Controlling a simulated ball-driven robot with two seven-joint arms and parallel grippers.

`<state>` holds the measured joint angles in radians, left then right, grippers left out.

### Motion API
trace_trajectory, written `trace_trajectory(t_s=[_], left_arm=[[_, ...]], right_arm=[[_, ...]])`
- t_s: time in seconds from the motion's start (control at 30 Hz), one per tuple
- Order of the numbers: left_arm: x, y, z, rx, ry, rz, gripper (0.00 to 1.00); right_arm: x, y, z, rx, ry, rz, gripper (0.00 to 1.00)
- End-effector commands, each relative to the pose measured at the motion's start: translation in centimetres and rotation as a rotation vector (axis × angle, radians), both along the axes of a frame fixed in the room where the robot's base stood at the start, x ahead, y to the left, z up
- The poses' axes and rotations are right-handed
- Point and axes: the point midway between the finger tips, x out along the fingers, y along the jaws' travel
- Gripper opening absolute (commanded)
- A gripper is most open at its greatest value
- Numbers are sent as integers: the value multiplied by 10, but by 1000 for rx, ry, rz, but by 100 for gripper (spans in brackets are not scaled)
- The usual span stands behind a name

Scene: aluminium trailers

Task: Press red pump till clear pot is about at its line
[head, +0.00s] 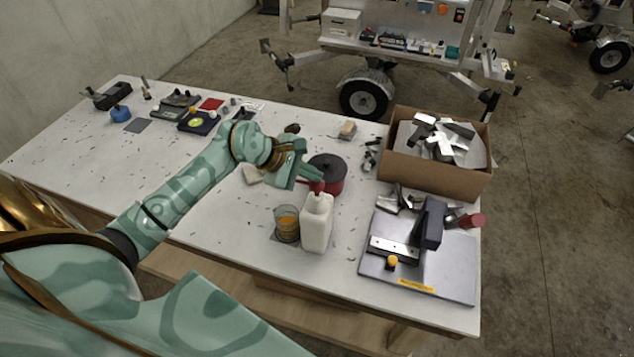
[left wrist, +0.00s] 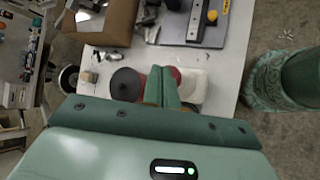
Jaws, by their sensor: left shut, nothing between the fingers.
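The white pump bottle (head: 317,224) stands upright on the table. Its red pump head (head: 318,187) shows at the top, partly covered by my gripper. In the left wrist view the shut fingers (left wrist: 162,88) hide part of the red pump (left wrist: 174,73) and the white bottle (left wrist: 194,86). My right gripper is not in view.
A dark-lidded red pot (head: 328,172) stands right behind the bottle. A cardboard box (head: 434,176) of metal parts is at the back right. A grey plate (head: 375,268) with a clamp fixture lies at the right. Small tools lie at the far left.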

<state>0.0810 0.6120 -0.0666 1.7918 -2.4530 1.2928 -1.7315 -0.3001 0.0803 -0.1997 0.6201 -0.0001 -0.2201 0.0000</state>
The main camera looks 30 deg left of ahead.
Motion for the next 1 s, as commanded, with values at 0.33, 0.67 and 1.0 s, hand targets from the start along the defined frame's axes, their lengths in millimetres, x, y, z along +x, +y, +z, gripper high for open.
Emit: trace_trajectory(t_s=[0.33,0.67,1.0], left_arm=[[0,0,-2,0,0,0,0],[0,0,-6,0,1,-1,0],[0,0,-11,0,2,0,0]], right_arm=[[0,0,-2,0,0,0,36],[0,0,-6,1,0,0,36],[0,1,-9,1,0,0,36]])
